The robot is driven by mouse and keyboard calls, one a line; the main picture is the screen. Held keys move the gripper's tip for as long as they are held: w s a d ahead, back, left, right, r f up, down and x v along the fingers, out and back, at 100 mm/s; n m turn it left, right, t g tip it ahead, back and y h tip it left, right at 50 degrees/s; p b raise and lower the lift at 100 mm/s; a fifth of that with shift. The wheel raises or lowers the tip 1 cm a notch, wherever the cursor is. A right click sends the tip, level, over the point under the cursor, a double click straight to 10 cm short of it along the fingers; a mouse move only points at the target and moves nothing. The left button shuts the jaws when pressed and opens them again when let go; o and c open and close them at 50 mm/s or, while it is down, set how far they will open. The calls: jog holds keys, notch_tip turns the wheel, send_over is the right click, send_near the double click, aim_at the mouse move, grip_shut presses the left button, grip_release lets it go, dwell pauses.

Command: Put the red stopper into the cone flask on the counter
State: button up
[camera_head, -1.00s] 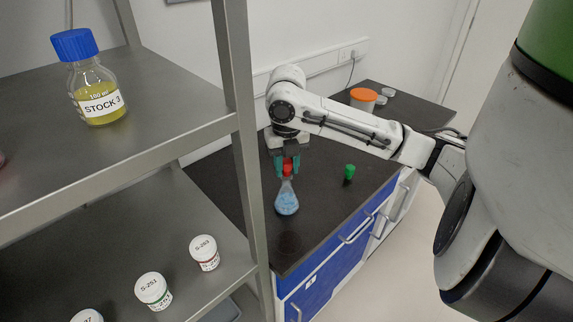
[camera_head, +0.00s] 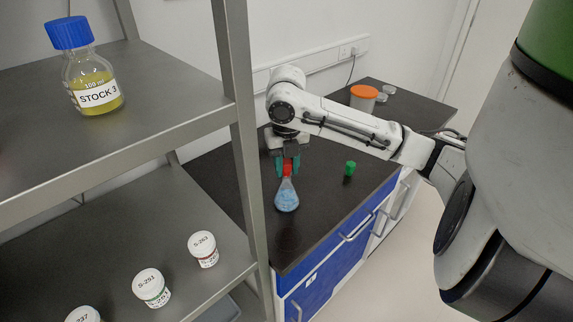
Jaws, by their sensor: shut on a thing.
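The red stopper (camera_head: 288,170) is between the green fingertips of my gripper (camera_head: 287,168), which is shut on it. The cone flask (camera_head: 286,197) stands upright on the dark counter (camera_head: 240,215) with blue contents. My gripper points down directly over the flask's neck. The stopper's lower end meets the flask's mouth in the picture; I cannot tell how deep it sits, as the fingers hide part of it.
A green stopper (camera_head: 350,168) stands on the counter to the right of the flask. An orange-lidded jar (camera_head: 363,98) is at the back. A metal shelf (camera_head: 180,110) at the left holds a blue-capped bottle (camera_head: 92,80) and several white-capped jars (camera_head: 203,246).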

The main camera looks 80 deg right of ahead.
jog(key=shift+f+b, duration=0.5)
jog(key=shift+f, duration=0.15)
jog(key=o, duration=1.1)
notch_tip(320, 180, up, 11)
jog(key=shift+f, duration=0.1)
jog(key=shift+s, duration=0.15)
dwell(0.6)
